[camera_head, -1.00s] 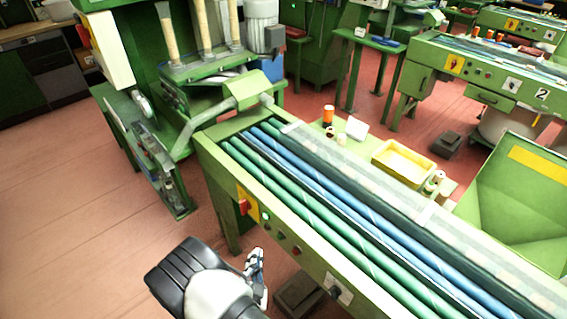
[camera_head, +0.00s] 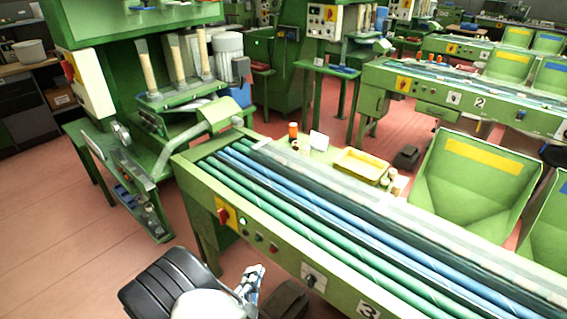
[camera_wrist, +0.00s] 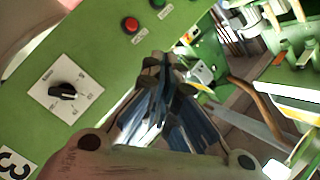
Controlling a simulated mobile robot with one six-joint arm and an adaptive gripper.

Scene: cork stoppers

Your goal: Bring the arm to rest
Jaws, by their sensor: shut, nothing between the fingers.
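My gripper (camera_head: 252,281) is at the bottom of the head view, in front of the near green roller machine (camera_head: 262,228) and apart from its front panel. Only part of the gripper shows there, beside the black and white wrist of my arm. In the wrist view my gripper (camera_wrist: 165,75) has its fingers together, with nothing between them. Behind it is the machine's green panel with a black rotary switch (camera_wrist: 63,91) and a red button (camera_wrist: 130,25).
A yellow tray (camera_head: 362,166) and an orange container (camera_head: 293,130) stand on the machine's far side. Green bins (camera_head: 470,190) are at the right. A tall green machine (camera_head: 150,60) stands at the back left. Open reddish floor (camera_head: 50,200) lies at the left.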

